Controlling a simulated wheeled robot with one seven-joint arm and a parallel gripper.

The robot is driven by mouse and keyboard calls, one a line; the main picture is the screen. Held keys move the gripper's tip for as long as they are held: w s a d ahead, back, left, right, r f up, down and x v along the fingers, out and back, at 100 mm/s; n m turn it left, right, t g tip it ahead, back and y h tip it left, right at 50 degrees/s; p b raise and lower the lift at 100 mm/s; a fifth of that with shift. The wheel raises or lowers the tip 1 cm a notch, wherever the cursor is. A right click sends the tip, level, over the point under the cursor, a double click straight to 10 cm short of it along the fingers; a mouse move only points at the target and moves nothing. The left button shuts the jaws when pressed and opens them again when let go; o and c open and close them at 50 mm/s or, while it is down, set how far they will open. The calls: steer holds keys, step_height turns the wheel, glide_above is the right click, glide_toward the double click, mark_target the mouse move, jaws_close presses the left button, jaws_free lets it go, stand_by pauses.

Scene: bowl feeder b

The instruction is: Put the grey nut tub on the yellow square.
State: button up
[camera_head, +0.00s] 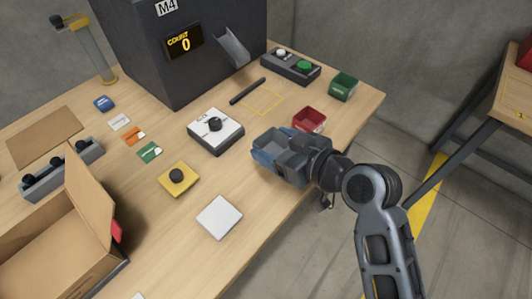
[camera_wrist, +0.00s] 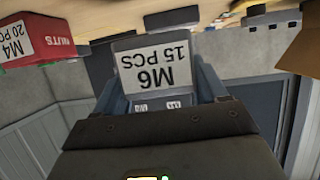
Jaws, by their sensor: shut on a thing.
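The grey nut tub (camera_head: 271,139) is in my gripper (camera_head: 284,156), over the right front part of the table. My gripper is shut on it. In the wrist view the tub (camera_wrist: 140,46) sits between the fingers, and its label reads "M6 15 PCS" upside down. The gripper hides part of the tub, and I cannot tell how high it is above the table. The yellow square (camera_head: 280,104) is a thin outline on the table, farther back. It looks empty, and the tub is apart from it.
A red tub (camera_head: 309,119) stands just behind my gripper, with a green tub (camera_head: 343,86) farther right. A black bar (camera_head: 247,91) lies beside the square's left edge. A dial box (camera_head: 215,131) is left of the tub. The dark machine (camera_head: 175,50) with its chute (camera_head: 231,47) stands behind.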

mark_target(273, 149)
steer(key=shift+w+a+f, duration=0.25)
steer(key=shift+a+f, duration=0.45)
steer(key=shift+a, duration=0.3)
steer(key=shift+f, duration=1.75)
steer(key=shift+f, duration=0.2)
steer(key=o, duration=1.1)
steer(key=shift+c, duration=0.2)
steer(key=shift+r+p, duration=0.1)
steer(key=shift+p, duration=0.2)
